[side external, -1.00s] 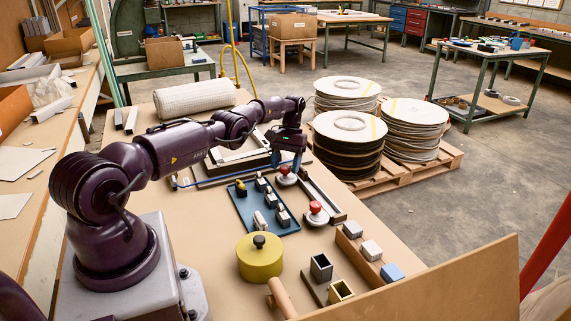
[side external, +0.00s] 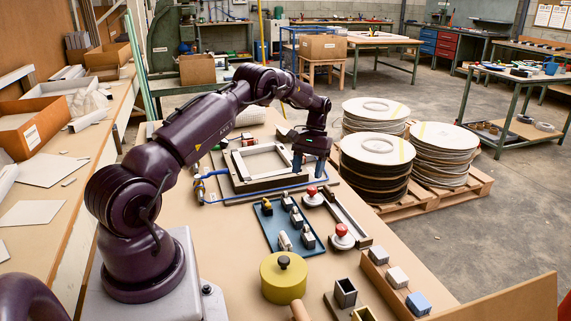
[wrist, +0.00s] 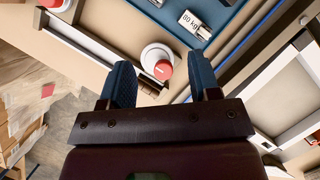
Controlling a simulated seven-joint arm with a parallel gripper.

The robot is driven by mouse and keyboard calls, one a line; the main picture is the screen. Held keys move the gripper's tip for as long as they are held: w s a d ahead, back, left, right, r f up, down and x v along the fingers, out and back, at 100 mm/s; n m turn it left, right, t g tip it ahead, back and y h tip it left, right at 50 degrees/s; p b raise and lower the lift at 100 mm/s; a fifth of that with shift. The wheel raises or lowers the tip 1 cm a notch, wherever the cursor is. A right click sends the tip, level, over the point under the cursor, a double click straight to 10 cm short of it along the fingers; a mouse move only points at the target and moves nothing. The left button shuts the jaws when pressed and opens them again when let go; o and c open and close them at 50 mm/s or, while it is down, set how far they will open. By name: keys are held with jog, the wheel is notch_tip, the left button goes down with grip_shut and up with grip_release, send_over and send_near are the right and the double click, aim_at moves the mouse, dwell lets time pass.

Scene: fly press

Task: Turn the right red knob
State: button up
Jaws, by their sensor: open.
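Two red knobs on round white bases stand on the bench. One knob (side external: 313,191) is farther back; the other knob (side external: 342,230) is nearer the camera and farther right in the side view. My gripper (side external: 309,168) is open and empty, pointing down above and slightly behind the farther knob. In the wrist view, one red knob (wrist: 164,71) shows in the gap between my fingertips (wrist: 160,64), apart from both fingers. The other red knob (wrist: 52,3) is at the upper left, partly cut off by the picture edge.
A blue tray (side external: 269,229) with small blocks lies left of the knobs. A dark rail (side external: 346,214) runs beside them. A yellow round pot (side external: 283,283) and open square boxes (side external: 345,292) are nearer the camera. A white frame (side external: 262,164) lies behind.

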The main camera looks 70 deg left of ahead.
jog(key=s+d+r, duration=0.6)
jog(key=s, duration=0.2)
jog(key=shift+s+d, duration=0.25)
jog(key=shift+s, duration=0.1)
jog(key=s+d+r+m+t+y, duration=0.1)
jog(key=s+d+r+m+t, duration=0.3)
jog(key=d+r, duration=0.5)
jog(key=s+d+r+m+t+y, duration=0.2)
jog(key=s+d+r+m+t, duration=0.2)
jog(key=d, duration=1)
jog(key=s+r, duration=0.3)
jog(key=r, duration=0.2)
jog(key=shift+s+d+m+t, duration=0.2)
jog(key=shift+s+m+t, duration=0.15)
jog(key=shift+m+t, duration=0.05)
